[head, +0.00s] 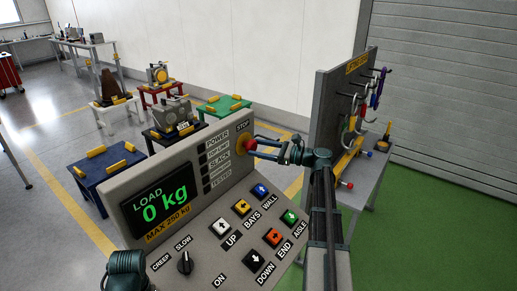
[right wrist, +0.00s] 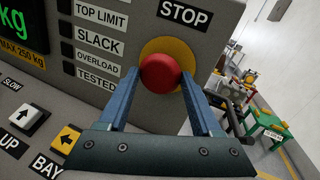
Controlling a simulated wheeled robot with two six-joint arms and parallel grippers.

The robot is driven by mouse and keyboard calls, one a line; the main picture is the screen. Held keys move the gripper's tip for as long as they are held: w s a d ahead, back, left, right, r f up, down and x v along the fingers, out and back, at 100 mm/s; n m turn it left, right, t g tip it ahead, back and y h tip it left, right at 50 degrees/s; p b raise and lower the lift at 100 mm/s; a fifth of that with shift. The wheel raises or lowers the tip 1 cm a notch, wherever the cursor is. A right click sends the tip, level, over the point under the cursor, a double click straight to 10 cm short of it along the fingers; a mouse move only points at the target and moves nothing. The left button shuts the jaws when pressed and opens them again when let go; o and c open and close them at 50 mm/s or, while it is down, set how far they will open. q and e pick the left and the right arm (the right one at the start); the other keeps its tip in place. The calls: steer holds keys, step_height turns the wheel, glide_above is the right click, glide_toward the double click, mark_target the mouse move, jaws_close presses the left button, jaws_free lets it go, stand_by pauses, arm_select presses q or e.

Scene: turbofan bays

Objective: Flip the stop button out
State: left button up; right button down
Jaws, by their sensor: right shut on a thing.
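The red stop button (head: 247,144) sits on a yellow round plate under the STOP label, at the upper right of the grey control console (head: 170,185). My right gripper (head: 256,143) reaches it from the right and is shut on it. In the right wrist view the red button (right wrist: 167,74) lies between the tips of the two blue fingers, one on each side, with the yellow plate (right wrist: 182,45) behind it. Part of my left arm shows at the lower left of the head view, but its gripper is not visible.
The console display (head: 160,202) reads LOAD 0 kg. Colored push buttons (head: 262,190) and a black knob (head: 184,262) are on the sloped panel below. A grey tool board (head: 335,110) with hooks stands to the right. Small colored tables (head: 100,172) stand behind.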

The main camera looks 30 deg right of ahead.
steer(key=shift+s+d, duration=0.25)
steer(key=shift+s, duration=0.35)
steer(key=shift+c, duration=0.3)
jaws_free()
steer(key=shift+s, duration=0.1)
steer(key=shift+d, duration=0.15)
steer(key=v, duration=1.3)
steer(key=shift+s, duration=0.3)
steer(key=shift+d+r, duration=0.1)
steer(key=shift+d, duration=0.05)
